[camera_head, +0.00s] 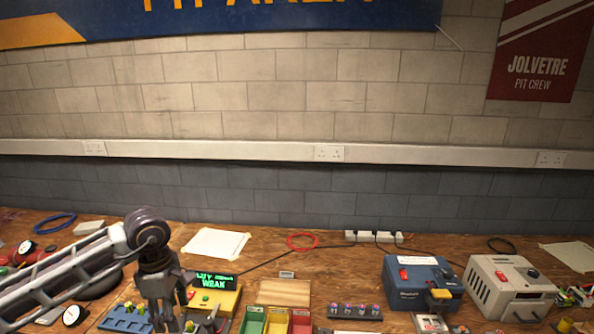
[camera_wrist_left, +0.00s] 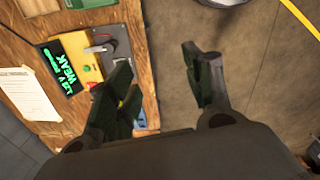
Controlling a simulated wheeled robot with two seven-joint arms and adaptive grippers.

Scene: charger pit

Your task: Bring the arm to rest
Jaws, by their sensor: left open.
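My left arm (camera_head: 75,265) comes in from the left over the wooden bench. My left gripper (camera_head: 178,318) hangs down near the bench's front, just left of a yellow tester with a green lit display (camera_head: 213,281). In the left wrist view my left gripper (camera_wrist_left: 170,90) is open, its two dark fingers apart with nothing seen between them. The yellow tester (camera_wrist_left: 88,66) lies beyond the left finger there, and grey floor shows between and right of the fingers. My right gripper is in neither view.
Yellow, green and red bins (camera_head: 276,322) stand right of the tester. A blue charger box (camera_head: 420,284) and a grey one (camera_head: 508,288) stand at the right. A blue holder (camera_head: 125,319) is left of the gripper. A power strip (camera_head: 374,237) lies at the back.

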